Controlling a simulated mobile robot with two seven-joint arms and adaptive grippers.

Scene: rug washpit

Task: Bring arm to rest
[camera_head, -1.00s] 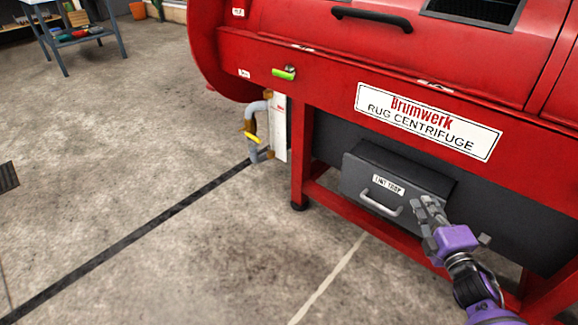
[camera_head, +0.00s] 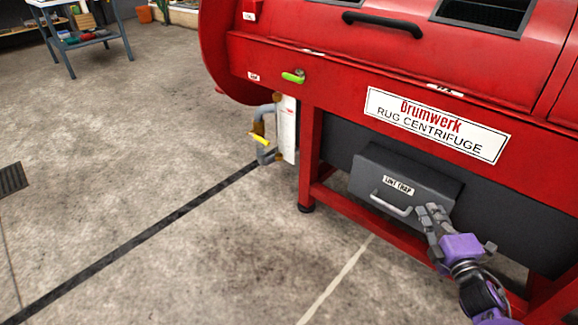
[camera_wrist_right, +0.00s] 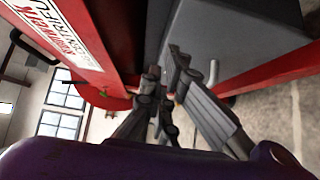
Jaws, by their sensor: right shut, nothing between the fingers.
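My right gripper (camera_head: 433,218), grey with a purple wrist, is in front of the lower right part of the dark grey lint trap drawer (camera_head: 418,185). Its fingers are shut and empty, close to the right end of the drawer's handle (camera_head: 391,204); I cannot tell whether they touch it. In the right wrist view the shut fingers (camera_wrist_right: 168,82) point toward the grey drawer (camera_wrist_right: 235,40) and the handle (camera_wrist_right: 212,76) shows to their right. My left gripper is not in view.
The red rug centrifuge (camera_head: 345,75) fills the upper right, with red legs and a lower rail (camera_head: 365,218) around the drawer. A pipe with a yellow lever (camera_head: 259,139) hangs at its left. A blue table (camera_head: 75,35) stands far left.

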